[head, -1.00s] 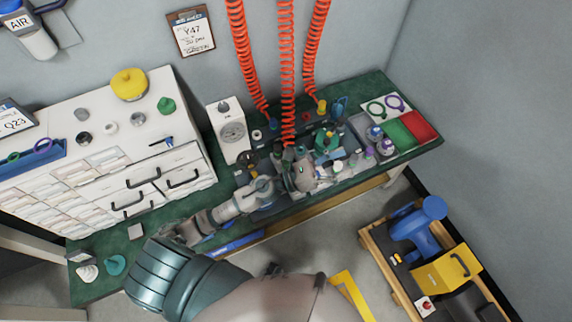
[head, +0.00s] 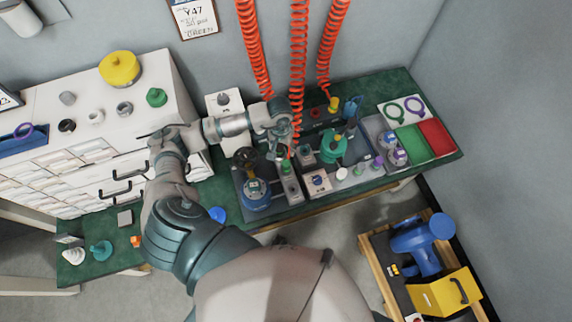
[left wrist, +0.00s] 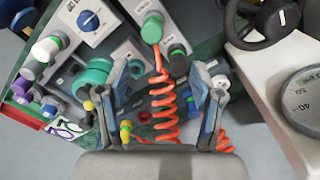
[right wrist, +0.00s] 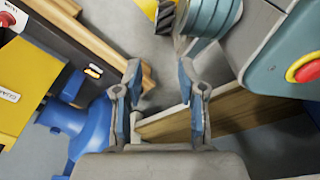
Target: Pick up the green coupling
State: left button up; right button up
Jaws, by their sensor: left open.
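The green coupling (left wrist: 152,28) shows near the top of the left wrist view, at the end of a red coiled hose (left wrist: 161,100) and over a grey block. In the head view the green coupling (head: 287,166) is small, just below my left gripper (head: 281,146). In its wrist view my left gripper (left wrist: 166,85) is open. The hose runs between its fingers as seen there, and the coupling appears beyond the fingertips, apart from them. My right gripper (right wrist: 160,75) is open and empty in its wrist view, away from the bench.
Two other coiled hoses hang beside the middle one; a yellow end (head: 333,104) shows on the right one. A teal fitting (left wrist: 92,78), a blue dial (left wrist: 88,20) and a white gauge box (left wrist: 290,80) stand close by. Green (head: 412,142) and red (head: 435,136) trays lie right.

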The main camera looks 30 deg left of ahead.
aim_at(286, 162)
pick_arm(q)
jog(key=f, duration=0.1)
jog(key=f+b, duration=0.1)
jog(key=f, duration=0.2)
jog(key=shift+w+d, duration=0.35)
jog(key=f, duration=0.1)
jog(key=f+b, duration=0.2)
jog(key=shift+s+d+f, duration=0.15)
jog(key=shift+d+f, duration=0.05)
jog(key=shift+d, duration=0.05)
jog(key=shift+a+f, duration=0.1)
jog(key=shift+f, duration=0.35)
jog(key=f+b, duration=0.2)
jog(key=f, duration=0.2)
jog(key=shift+d+f, duration=0.15)
jog(key=shift+d, duration=0.05)
jog(key=shift+d+f, duration=0.1)
grip_shut()
pick_arm(e)
jog(key=w+r, duration=0.8)
jog(key=r, duration=0.4)
jog(key=shift+w+a+r+t, duration=0.3)
jog(key=shift+a+r+t, duration=0.1)
jog(key=shift+a, duration=0.05)
